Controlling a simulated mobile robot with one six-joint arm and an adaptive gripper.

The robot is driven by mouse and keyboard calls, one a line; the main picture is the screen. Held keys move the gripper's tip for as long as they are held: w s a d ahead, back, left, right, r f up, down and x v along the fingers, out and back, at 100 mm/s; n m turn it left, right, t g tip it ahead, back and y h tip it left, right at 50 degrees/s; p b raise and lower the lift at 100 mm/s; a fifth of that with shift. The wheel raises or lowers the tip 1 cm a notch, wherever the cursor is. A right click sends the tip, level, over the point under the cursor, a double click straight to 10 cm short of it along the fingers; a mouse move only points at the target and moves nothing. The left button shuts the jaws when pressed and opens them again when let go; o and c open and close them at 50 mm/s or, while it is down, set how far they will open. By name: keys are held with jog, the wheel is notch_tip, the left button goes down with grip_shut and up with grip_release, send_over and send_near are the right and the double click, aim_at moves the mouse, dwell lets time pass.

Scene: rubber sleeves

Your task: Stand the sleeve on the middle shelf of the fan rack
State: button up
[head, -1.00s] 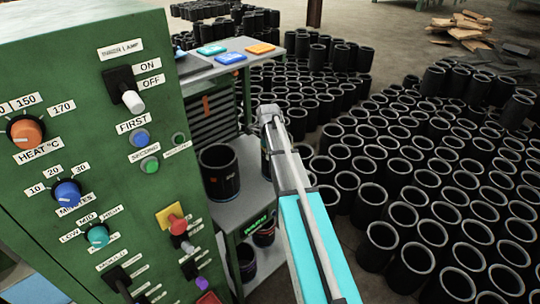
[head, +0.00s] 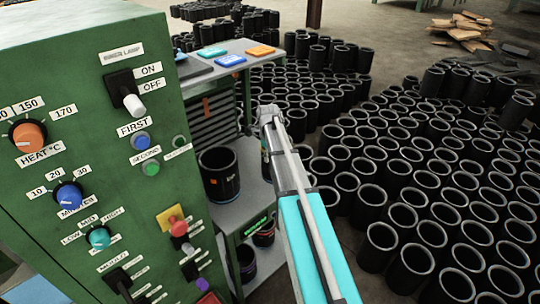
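A shelved rack (head: 262,196) stands behind the green cabinet. My gripper (head: 268,114) is at the far end of my turquoise arm, beside the rack's right side. Its fingers are hidden or too small to read, so I cannot see whether it holds anything.
The green control cabinet (head: 85,150) fills the left. The rack's top (head: 245,54) carries blue, teal and orange pads. More sleeves (head: 246,264) stand on the lower shelf. Many black sleeves (head: 400,180) crowd the floor at the right. Scrap wood (head: 465,30) lies at the far right.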

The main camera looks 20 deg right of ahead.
notch_tip(320, 180, up, 11)
jog(key=p, duration=1.1)
jog(key=shift+r, duration=0.2)
jog(key=shift+s+a, duration=0.1)
dwell(0.4)
jog(key=s+a+n, duration=0.8)
jog(key=s+n, duration=0.3)
jog(key=n, duration=0.3)
jog(key=s+a+n, duration=0.9)
jog(key=s+n, duration=0.3)
jog(key=n, duration=0.2)
jog(key=shift+a, duration=0.3)
notch_tip(320, 180, down, 4)
jog(key=b, duration=0.4)
